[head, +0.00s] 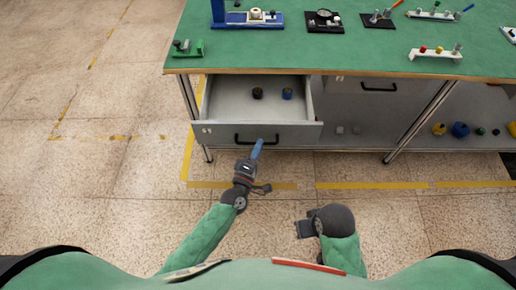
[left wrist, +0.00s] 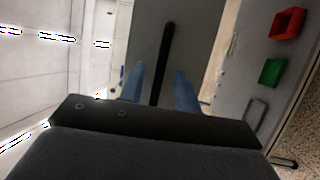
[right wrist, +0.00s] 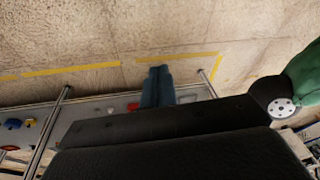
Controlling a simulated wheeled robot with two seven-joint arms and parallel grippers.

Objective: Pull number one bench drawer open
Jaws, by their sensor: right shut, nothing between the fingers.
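A grey bench drawer (head: 222,133) stands pulled out under the left end of the bench, its inside showing. Its black bar handle (head: 256,139) is on the front; a small mark at the front's left is too small to read. My left gripper (head: 257,147) is at this handle. In the left wrist view, its blue fingers (left wrist: 160,88) are apart, with the black handle (left wrist: 164,55) between them and a gap on each side. My right gripper (right wrist: 157,85) is shut and empty, well in front of the bench, low in the head view.
A dark item (head: 257,93) and a blue item (head: 287,94) sit in the drawer. Another drawer handle (head: 378,87) is to the right. The green bench top (head: 290,52) holds several fixtures. A bench leg (head: 418,122) stands right of the drawer. Floor at left is clear.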

